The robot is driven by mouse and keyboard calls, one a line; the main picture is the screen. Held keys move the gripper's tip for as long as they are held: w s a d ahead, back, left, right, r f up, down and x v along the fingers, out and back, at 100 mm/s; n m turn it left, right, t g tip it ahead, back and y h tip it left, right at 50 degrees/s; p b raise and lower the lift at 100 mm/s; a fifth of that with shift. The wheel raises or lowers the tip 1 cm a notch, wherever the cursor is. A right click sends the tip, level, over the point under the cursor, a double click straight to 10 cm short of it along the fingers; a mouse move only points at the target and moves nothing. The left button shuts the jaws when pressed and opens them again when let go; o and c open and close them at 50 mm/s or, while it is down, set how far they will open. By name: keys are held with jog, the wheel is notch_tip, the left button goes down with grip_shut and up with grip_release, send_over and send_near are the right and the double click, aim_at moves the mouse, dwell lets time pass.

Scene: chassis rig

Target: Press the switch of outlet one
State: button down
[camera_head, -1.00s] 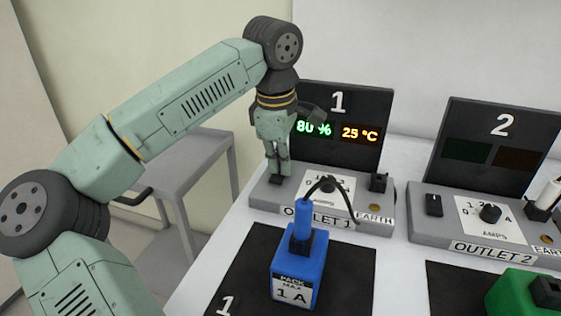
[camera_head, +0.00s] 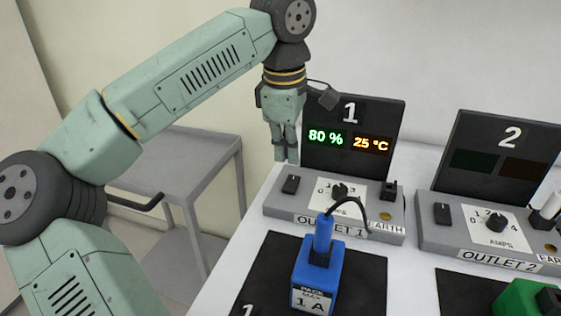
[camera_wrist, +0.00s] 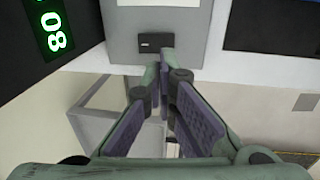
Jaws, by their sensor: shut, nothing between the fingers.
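Outlet one (camera_head: 335,226) is a grey base with a black panel (camera_head: 352,168) marked 1, lit with "80 %" in green and "25 °C" in orange. Its black rocker switch (camera_head: 290,184) is at the left end of the base, and it also shows in the wrist view (camera_wrist: 155,42). My gripper (camera_head: 286,160) points down with its fingers shut and empty. In the head view the tips appear just above the switch, apart from it. In the wrist view my fingertips (camera_wrist: 163,58) lie just below the switch.
A dial (camera_head: 340,191) and a plugged cable to a blue pack (camera_head: 318,272) are right of and in front of the switch. Outlet two (camera_head: 495,238), with an unlit panel, stands to the right. A grey trolley (camera_head: 190,150) stands left of the table.

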notch_tip(320, 180, up, 7)
jog(key=s, duration=0.1)
jog(key=shift+d+r, duration=0.15)
dwell(0.3)
